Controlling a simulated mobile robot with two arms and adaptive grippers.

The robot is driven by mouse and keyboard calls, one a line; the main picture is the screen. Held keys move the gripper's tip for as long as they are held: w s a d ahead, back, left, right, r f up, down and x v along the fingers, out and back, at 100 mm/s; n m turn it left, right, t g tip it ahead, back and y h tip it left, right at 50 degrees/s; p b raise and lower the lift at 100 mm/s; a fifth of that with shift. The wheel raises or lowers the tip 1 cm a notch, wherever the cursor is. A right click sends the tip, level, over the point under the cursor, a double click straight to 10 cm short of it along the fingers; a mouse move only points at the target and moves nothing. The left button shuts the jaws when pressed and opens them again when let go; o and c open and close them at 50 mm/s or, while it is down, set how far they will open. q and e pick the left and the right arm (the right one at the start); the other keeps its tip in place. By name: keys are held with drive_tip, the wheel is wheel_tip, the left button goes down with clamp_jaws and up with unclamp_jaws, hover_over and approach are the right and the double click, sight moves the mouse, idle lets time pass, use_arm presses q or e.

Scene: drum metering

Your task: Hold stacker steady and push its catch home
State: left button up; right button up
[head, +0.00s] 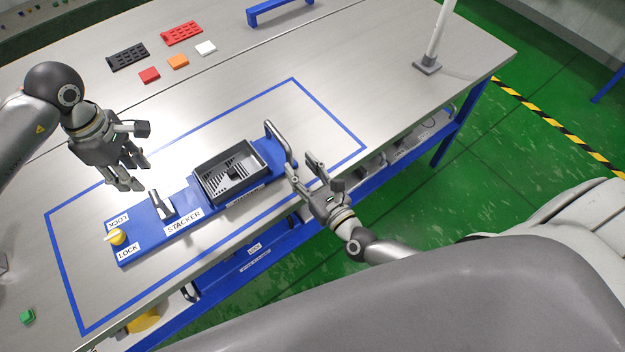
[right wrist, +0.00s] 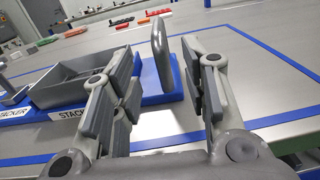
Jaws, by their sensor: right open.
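The stacker (head: 185,222) is a long blue base on the bench, with a dark grey tray (head: 203,188), a small black-and-silver lever (head: 162,207) and a yellow knob (head: 116,237) between two LOCK labels. Which part is the catch I cannot tell for sure. A grey upright loop handle (head: 280,143) stands at its right end, and also shows in the right wrist view (right wrist: 160,58). My right gripper (head: 304,168) is open beside this handle, its fingers on either side of it in the wrist view; contact is not clear. My left gripper (head: 137,174) is open and empty above the lever end.
A blue outline (head: 330,122) on the bench surrounds the stacker. Black and red racks (head: 182,33) and coloured blocks (head: 178,61) lie at the back. A white post (head: 437,35) stands at the far right, and a green block (head: 27,316) at the near left.

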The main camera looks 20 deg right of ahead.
sight(290, 154)
drive_tip(key=w, duration=0.2)
drive_tip(key=w+a, duration=0.1)
drive_tip(key=w, duration=0.2)
drive_tip(key=shift+w, duration=0.3)
drive_tip(key=shift+c, duration=0.3)
clamp_jaws()
